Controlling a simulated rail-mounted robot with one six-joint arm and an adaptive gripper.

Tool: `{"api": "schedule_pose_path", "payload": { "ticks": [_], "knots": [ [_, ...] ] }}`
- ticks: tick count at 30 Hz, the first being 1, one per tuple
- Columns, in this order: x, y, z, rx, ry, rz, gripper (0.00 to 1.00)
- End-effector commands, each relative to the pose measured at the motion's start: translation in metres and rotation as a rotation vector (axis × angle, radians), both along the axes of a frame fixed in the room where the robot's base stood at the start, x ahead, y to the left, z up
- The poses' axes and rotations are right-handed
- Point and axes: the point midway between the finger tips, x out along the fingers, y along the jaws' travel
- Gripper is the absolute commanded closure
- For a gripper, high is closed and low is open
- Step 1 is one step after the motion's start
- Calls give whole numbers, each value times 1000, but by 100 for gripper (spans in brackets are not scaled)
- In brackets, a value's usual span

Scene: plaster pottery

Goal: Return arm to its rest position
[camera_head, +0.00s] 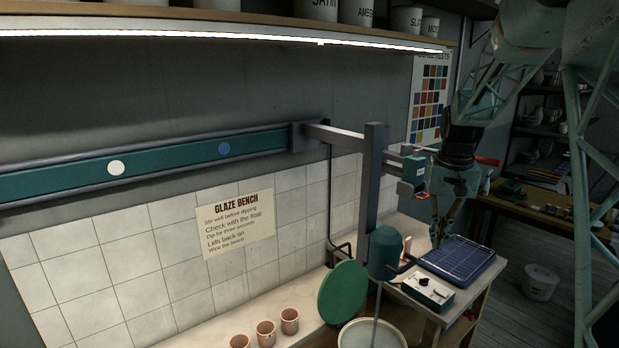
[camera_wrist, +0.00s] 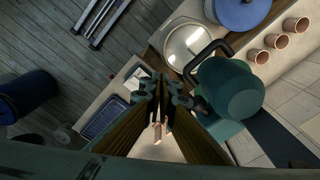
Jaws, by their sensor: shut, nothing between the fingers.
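My gripper (camera_wrist: 161,84) shows in the wrist view with its dark fingertips together and nothing held between them. It hangs above the bench, with the control box (camera_wrist: 138,75) and blue gridded tray (camera_wrist: 103,117) to its left. The teal rounded vessel (camera_head: 385,252) hangs at the end of the grey rail post, close left of my arm. It also shows right of my fingers in the wrist view (camera_wrist: 228,88).
The grey post (camera_head: 371,180) and its side bracket stand close to my arm. A green disc lid (camera_head: 343,292), an open basin (camera_head: 371,336) and cups (camera_head: 266,333) occupy the bench. The control box (camera_head: 428,292) and tray (camera_head: 459,264) are at its right. A bucket (camera_head: 540,283) stands on the floor.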

Motion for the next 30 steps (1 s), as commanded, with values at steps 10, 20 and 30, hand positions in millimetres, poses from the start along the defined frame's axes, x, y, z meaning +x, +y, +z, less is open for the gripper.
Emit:
{"api": "schedule_pose_path", "payload": {
  "ticks": [10, 20, 30],
  "knots": [
    [-47, 27, 40, -7, -28, 31, 100],
    [-95, 50, 72, -12, -53, 60, 100],
    [-148, 72, 96, -17, -79, 90, 100]
  ]
}}
